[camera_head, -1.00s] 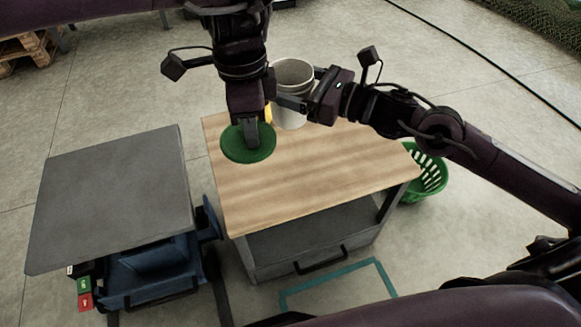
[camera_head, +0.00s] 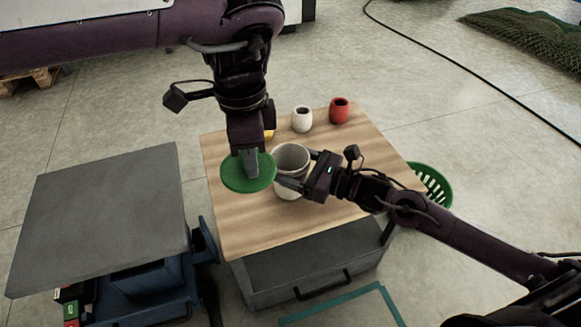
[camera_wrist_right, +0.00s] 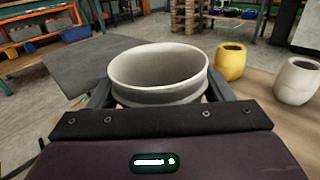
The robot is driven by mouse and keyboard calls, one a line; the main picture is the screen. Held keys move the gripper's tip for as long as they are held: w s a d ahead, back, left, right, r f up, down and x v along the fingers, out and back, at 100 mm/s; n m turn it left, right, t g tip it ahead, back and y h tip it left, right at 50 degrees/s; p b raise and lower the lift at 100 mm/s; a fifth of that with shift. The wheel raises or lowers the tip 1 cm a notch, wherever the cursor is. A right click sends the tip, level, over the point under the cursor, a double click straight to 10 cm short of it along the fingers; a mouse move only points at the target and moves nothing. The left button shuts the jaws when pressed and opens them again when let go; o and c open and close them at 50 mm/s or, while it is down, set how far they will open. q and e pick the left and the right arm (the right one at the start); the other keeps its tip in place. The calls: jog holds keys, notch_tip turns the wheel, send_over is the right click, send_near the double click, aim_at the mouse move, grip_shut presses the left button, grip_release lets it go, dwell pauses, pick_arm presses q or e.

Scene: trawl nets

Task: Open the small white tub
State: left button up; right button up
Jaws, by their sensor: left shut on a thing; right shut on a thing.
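The small white tub (camera_head: 291,158) stands on the wooden worktop, upright, with its top open; its inside shows in the right wrist view (camera_wrist_right: 160,72). My right gripper (camera_head: 297,171) is shut around the tub from its right side, one finger on each side of it. The round green lid (camera_head: 234,175) is off the tub, just to its left. My left gripper (camera_head: 250,165) comes down from above and is shut on the lid. The lid looks held roughly level; its height above the worktop is hard to tell.
On the wooden worktop (camera_head: 245,237) behind the tub stand a white cup (camera_head: 302,119), a red cup (camera_head: 339,110) and a mostly hidden yellow cup, clear in the wrist view (camera_wrist_right: 230,62). A grey-topped cart (camera_head: 100,215) stands left, a green basket (camera_head: 432,186) right. The front worktop is clear.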

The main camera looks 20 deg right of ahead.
jog(key=shift+f, duration=0.35)
jog(key=shift+f, duration=0.15)
jog(key=o, duration=1.3)
jog(key=shift+o, duration=0.5)
jog(key=shift+r, duration=0.2)
